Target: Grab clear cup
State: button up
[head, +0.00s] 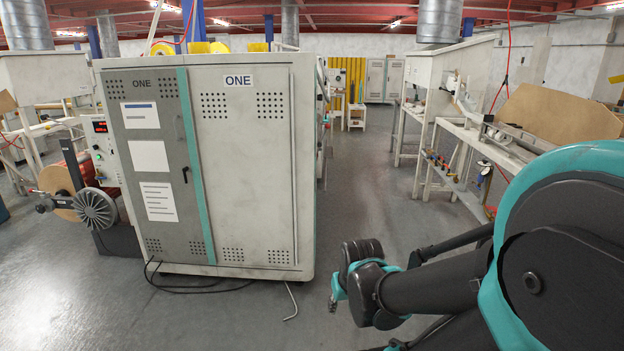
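I see no clear cup in the head view. My dark and teal arm reaches in from the right edge toward the lower middle, above the grey floor. Its far end shows dark rounded joints and small teal parts, with a small grey tip pointing down. My gripper's fingers cannot be made out there, so I cannot tell whether they are open or shut. No object shows held at that end.
A large grey cabinet (252,170) marked ONE stands left of centre. A machine with a finned wheel (96,209) and spool is at its left. A cable (200,287) lies on the floor. Workbenches (480,140) line the right side. The aisle floor (362,185) is clear.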

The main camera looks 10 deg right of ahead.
aim_at(462, 185)
jog(key=i+l+z, duration=0.1)
jog(key=i+z, duration=0.25)
jog(key=i, duration=0.25)
jog(key=i+j+z, duration=0.1)
jog(key=i+z, duration=0.2)
jog(key=i, duration=0.3)
jog(key=i+j+z, duration=0.35)
jog(key=i, duration=0.3)
jog(key=i+l+z, duration=0.35)
jog(key=i, duration=0.65)
jog(key=i+j+z, duration=0.15)
jog(key=i+z, duration=0.15)
jog(key=i, duration=0.65)
